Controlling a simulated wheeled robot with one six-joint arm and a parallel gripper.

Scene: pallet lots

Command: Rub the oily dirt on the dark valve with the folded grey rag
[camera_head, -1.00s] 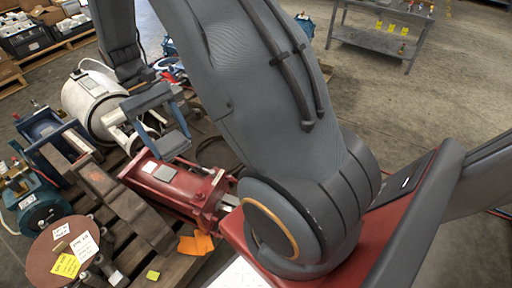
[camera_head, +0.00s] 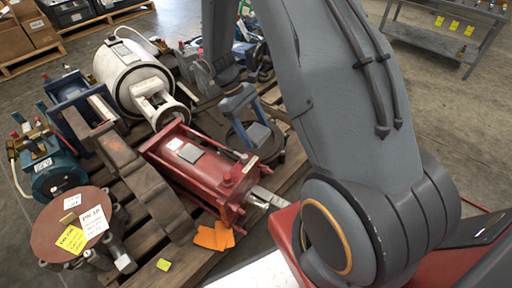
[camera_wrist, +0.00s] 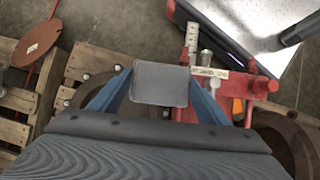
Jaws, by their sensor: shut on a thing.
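The folded grey rag (camera_head: 258,133) is a small flat pad held between the blue fingers of my gripper (camera_head: 243,118). In the wrist view the rag (camera_wrist: 160,83) fills the gap between both fingertips, and my gripper is shut on it. In the head view the gripper is just right of and behind the red cylinder. A dark round piece (camera_head: 293,150) shows below and beside the rag; it may be the dark valve, but I cannot be sure. I cannot tell whether the rag touches anything. No oily dirt can be made out.
A red cylinder (camera_head: 192,172), a white cylindrical tank (camera_head: 128,75) and a blue-green motor (camera_head: 50,176) crowd the wooden pallet. A brown disc (camera_head: 72,217) with labels stands front left. Orange tags (camera_head: 212,237) lie at the pallet's front. A grey table (camera_head: 440,40) stands far right on open floor.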

